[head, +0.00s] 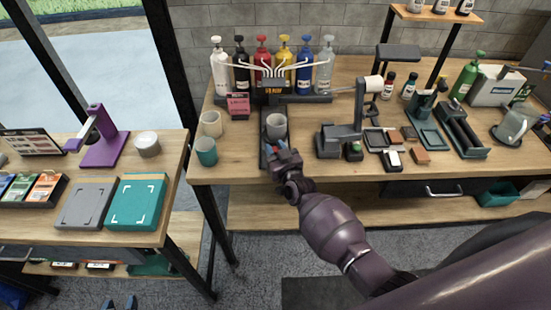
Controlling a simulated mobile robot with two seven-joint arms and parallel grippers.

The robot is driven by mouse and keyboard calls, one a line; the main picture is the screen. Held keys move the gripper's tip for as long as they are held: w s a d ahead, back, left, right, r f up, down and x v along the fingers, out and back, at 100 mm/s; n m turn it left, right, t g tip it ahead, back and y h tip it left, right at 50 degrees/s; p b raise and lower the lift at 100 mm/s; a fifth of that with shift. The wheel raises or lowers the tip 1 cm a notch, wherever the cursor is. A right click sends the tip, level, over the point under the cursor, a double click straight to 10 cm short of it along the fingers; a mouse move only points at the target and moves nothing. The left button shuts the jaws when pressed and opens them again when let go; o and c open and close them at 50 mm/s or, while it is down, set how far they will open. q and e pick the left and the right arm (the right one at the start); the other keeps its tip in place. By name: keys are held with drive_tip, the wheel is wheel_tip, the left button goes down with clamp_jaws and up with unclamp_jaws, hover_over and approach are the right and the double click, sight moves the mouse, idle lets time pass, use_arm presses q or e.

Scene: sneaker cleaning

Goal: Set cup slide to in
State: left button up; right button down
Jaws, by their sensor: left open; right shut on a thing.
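The cup slide (265,134) is a dark narrow track that runs forward from under the pump dispenser (273,88) on the wooden bench. A grey cup (276,126) stands upright on it, in front of the dispenser. My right gripper (283,154) is at the slide's front end, just in front of the cup, and is shut on the slide. The fingers hide the exact place of the grip. My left gripper (118,302) shows only its fingertips at the bottom edge, apart and empty, over the floor.
Several colored pump bottles (262,64) stand behind the dispenser. A beige cup (211,124) and a teal cup (206,151) stand left of the slide. A dark stand (338,140) and small blocks are to the right. A second table (172,170) is at left.

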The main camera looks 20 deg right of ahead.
drive_tip(key=shift+w+f, duration=0.1)
drive_tip(key=shift+w, duration=0.15)
drive_tip(key=c, duration=0.9)
unclamp_jaws()
drive_tip(key=shift+s, duration=0.1)
drive_tip(key=s, duration=0.3)
drive_tip(key=s+d, duration=0.1)
drive_tip(key=s, duration=0.6)
drive_tip(key=shift+s+d, duration=0.15)
drive_tip(key=shift+s, duration=0.2)
